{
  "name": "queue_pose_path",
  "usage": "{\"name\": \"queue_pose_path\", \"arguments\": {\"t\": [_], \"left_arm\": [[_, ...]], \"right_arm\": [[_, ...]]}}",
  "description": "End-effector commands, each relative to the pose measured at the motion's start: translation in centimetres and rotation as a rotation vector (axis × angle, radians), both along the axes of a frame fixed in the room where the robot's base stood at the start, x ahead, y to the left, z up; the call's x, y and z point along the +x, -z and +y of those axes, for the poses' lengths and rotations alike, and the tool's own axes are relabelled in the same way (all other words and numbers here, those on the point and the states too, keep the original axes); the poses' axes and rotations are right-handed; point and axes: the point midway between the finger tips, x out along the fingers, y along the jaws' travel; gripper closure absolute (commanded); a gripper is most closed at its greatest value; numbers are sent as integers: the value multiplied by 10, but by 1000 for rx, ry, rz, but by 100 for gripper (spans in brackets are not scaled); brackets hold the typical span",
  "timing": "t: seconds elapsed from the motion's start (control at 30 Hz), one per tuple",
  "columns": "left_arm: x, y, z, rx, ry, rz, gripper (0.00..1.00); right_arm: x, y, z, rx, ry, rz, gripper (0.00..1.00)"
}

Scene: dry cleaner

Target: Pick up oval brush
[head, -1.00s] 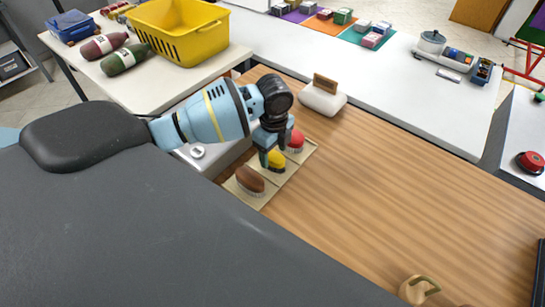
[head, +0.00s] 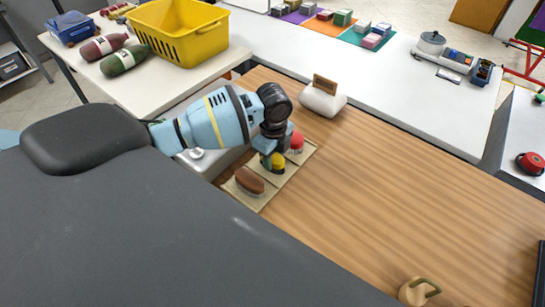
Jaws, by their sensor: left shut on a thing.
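Brushes lie in a row on a beige mat (head: 305,159) on the wooden counter. The brown brush (head: 250,181) at the near end is long and oval, with pale bristles. The yellow brush (head: 278,161) is in the middle and the red brush (head: 297,141) is at the far end. My left gripper (head: 272,160) reaches down over the middle of the mat and is shut on the yellow brush, hiding part of it. I cannot tell whether that brush is clear of the mat. My right gripper is out of view.
A white block with a wooden top (head: 323,100) stands behind the mat. A tan round object with a handle (head: 418,291) sits at the near counter edge. The right of the wooden counter is clear.

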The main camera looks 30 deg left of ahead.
Motion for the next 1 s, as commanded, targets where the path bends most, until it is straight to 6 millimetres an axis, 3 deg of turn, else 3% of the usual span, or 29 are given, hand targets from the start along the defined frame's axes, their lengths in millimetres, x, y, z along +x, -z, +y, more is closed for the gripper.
{"name": "queue_pose_path", "arguments": {"t": [0.17, 0.6, 0.77, 1.0], "left_arm": [[1, -12, 0, 0, 0, -4, 88], [1, -87, 0, 0, 0, -5, 88], [1, -99, 0, -1, 0, -1, 88], [0, -100, 0, -1, 0, 1, 88]], "right_arm": [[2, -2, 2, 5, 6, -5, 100], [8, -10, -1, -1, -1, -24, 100], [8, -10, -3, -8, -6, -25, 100], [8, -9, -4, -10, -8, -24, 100]]}}
